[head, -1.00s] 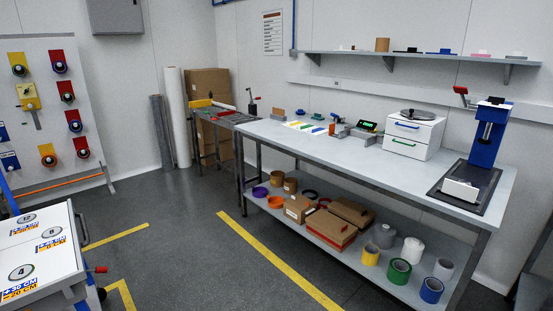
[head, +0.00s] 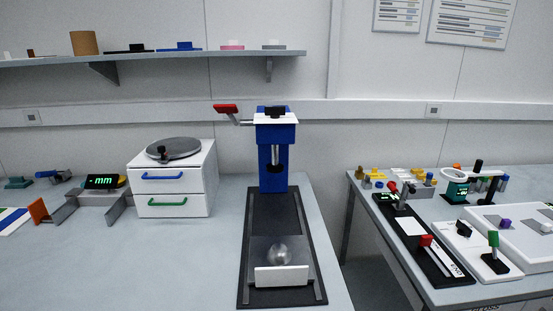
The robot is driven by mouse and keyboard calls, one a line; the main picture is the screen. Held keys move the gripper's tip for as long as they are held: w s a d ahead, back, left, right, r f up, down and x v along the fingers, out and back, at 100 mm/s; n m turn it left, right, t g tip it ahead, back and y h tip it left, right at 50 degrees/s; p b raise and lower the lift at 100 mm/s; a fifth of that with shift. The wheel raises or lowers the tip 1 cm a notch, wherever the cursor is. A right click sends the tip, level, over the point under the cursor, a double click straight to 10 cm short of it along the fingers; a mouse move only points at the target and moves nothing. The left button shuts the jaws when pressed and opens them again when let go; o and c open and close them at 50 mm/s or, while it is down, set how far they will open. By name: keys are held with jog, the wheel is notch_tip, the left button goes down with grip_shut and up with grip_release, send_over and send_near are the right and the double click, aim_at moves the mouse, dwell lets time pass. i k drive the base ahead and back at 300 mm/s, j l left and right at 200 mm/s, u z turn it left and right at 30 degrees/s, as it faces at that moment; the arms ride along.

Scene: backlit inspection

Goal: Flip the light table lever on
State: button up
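A second table (head: 395,268) stands at the right, with several small devices on it. A flat white panel (head: 472,262) carries a lever with a green knob (head: 493,239) on a black base. Another lever with a red knob (head: 427,241) stands to its left, by a black strip with a label. A larger flat white box (head: 535,243) with small coloured parts on it runs off the right edge. I cannot tell which of these is the light table or its lever. My gripper is not in view.
A grey bench (head: 200,265) fills the left and middle. On it stand a blue press (head: 275,160) with a red-handled lever (head: 226,108) and a white drawer unit (head: 172,180). A gap separates the bench from the right table. A shelf (head: 150,58) hangs above.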

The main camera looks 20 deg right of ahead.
aim_at(493, 240)
jog(key=i+j+z, duration=0.25)
jog(key=z, duration=0.15)
jog(key=i+j+z, duration=0.15)
jog(key=j+z, duration=0.25)
jog(key=i+j+z, duration=0.15)
jog(key=j+z, duration=1.05)
jog(key=j, duration=0.15)
jog(key=j+z, duration=0.25)
jog(key=j, duration=0.3)
jog(key=k+j+z, duration=0.25)
jog(key=j, duration=0.25)
jog(key=i+j, duration=0.05)
jog(key=i, duration=0.05)
